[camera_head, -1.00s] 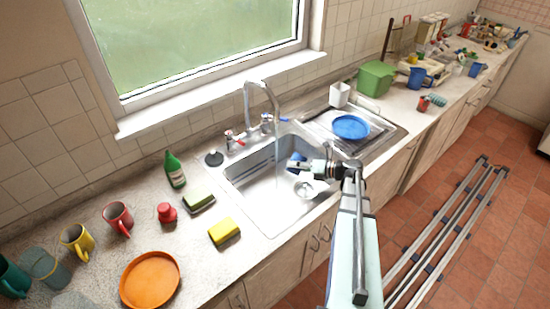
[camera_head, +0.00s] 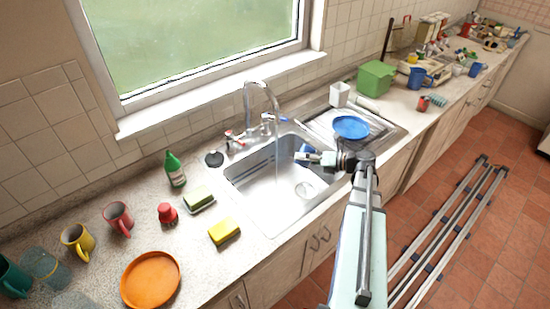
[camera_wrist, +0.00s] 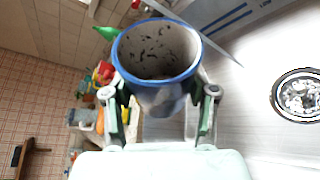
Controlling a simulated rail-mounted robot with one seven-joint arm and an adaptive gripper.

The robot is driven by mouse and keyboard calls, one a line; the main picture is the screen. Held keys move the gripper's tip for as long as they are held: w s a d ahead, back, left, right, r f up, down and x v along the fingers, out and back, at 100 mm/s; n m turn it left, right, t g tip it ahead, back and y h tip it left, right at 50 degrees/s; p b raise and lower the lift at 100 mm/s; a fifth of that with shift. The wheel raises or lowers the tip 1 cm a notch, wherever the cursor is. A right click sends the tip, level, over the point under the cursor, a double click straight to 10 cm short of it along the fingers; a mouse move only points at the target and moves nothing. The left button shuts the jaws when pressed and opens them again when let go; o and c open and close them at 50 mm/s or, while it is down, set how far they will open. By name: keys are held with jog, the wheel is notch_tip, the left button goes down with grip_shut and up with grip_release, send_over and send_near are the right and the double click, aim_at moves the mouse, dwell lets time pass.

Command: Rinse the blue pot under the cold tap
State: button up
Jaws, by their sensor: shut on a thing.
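The blue pot (camera_wrist: 155,100) has a blue rim and dark specks on its inside in the wrist view. My gripper (camera_wrist: 160,108) is shut on it, one finger on each side. In the head view my gripper (camera_head: 310,156) holds the pot (camera_head: 304,150), mostly hidden, over the right part of the sink (camera_head: 262,195). The tap spout (camera_head: 262,86) arches over the sink. A thin stream of water (camera_head: 277,170) seems to fall from it, left of the pot and apart from it. The cold tap handle (camera_head: 280,119) is blue; the hot one (camera_head: 231,136) is red.
A yellow sponge (camera_head: 224,231), green sponge (camera_head: 198,197) and green bottle (camera_head: 174,168) stand left of the sink. A blue plate (camera_head: 351,127) lies on the drainboard (camera_head: 385,135) at right.

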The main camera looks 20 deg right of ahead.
jog(key=s+d, duration=0.5)
jog(key=s, duration=0.3)
jog(key=shift+s, duration=0.15)
dwell(1.3)
jog(key=w+a+f+b, duration=0.1)
jog(key=a+b, duration=0.2)
jog(key=a, duration=0.6)
jog(key=w+a+f+n+g+b, duration=0.1)
jog(key=a+b, duration=0.3)
jog(key=a, duration=0.5)
jog(key=w+a+f+y+b, duration=0.1)
jog(key=w+a+f+b, duration=0.1)
jog(key=a, duration=0.7)
jog(key=shift+w+a+f+n+g+b, duration=0.35)
jog(key=shift+w+b, duration=0.2)
jog(key=shift+b, duration=0.2)
